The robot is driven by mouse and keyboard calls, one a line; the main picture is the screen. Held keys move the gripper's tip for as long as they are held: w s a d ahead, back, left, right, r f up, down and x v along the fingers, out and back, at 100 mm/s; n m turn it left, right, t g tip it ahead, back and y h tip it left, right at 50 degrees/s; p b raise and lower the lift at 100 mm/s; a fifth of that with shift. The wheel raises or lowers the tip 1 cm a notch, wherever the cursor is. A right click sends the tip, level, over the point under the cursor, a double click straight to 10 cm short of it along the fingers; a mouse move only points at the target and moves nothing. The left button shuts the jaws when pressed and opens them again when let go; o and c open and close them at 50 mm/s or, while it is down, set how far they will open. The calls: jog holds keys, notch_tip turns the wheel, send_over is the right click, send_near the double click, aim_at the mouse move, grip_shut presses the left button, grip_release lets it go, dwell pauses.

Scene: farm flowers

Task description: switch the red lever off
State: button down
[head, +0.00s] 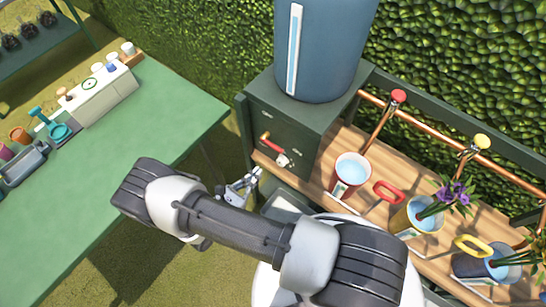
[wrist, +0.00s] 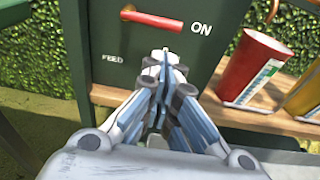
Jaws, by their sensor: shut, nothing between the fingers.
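The red lever (wrist: 152,20) is on the front of a dark green cabinet (wrist: 105,45) in the wrist view. It lies nearly level, its right end pointing toward the white word ON. The word FEED is to the lower left. In the head view the small red lever (head: 266,143) shows on the cabinet front (head: 300,128) below the blue tank. My gripper (wrist: 165,54) is shut and empty, its fingertips just below the lever's right part in the wrist view. In the head view my gripper (head: 256,174) is just below and left of the lever. Whether they touch is unclear.
A blue tank (head: 322,45) stands on the cabinet. To the right, a wooden bench (head: 335,145) holds a red pot (head: 350,175), a yellow pot (head: 415,215) and copper pipes with a red knob (head: 398,96). A green table (head: 150,130) is at left.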

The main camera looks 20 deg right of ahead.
jog(key=b+x, duration=0.1)
jog(key=x, duration=0.9)
jog(key=shift+b, duration=0.3)
